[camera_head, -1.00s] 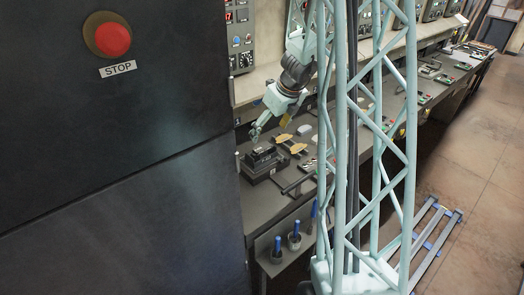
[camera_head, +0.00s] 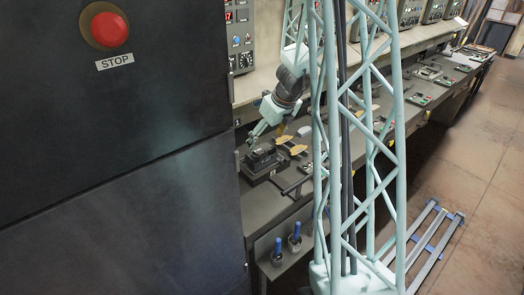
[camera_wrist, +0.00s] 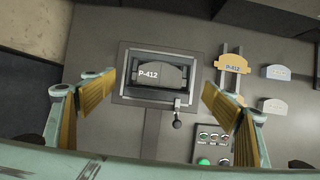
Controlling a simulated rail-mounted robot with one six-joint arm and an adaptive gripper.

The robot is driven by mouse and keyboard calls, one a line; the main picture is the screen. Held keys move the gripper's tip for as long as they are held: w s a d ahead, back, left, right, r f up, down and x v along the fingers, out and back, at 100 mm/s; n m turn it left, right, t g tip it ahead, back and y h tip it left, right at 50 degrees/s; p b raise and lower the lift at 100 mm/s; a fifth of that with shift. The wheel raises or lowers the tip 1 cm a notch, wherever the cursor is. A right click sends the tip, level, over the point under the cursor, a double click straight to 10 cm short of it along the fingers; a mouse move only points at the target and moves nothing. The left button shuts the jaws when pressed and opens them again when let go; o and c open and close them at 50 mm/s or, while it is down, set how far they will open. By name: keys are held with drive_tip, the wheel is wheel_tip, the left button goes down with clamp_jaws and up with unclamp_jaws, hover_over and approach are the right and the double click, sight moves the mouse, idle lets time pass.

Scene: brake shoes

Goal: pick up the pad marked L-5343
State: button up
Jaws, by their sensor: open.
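No marking reading L-5343 is legible in either view. In the wrist view a dark grey pad (camera_wrist: 165,75) marked P-412 sits in a black rectangular fixture (camera_wrist: 124,88). My gripper (camera_wrist: 158,86) is open, with one yellow-lined finger on each side of the fixture and nothing between them that it grips. A yellow pad (camera_wrist: 232,63) to the right has a small marking, perhaps P-412 or similar. Two pale grey pads (camera_wrist: 277,72) (camera_wrist: 271,106) lie further right, their markings too small to read. In the head view my gripper (camera_head: 253,139) is just above the fixture (camera_head: 262,163).
A button panel (camera_wrist: 211,143) with a green button stands below right of the fixture, and a small knobbed lever (camera_wrist: 177,122) is at its lower edge. In the head view, blue-handled tools (camera_head: 278,248) stand in holders at the bench front. A dark STOP cabinet (camera_head: 120,160) fills the left.

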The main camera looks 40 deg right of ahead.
sight(262, 148)
drive_tip(key=shift+b+x, duration=0.8)
drive_tip(key=shift+x, duration=1.7)
drive_tip(key=shift+s, duration=0.1)
drive_tip(key=shift+c, duration=0.4)
drive_tip(key=c, duration=1.5)
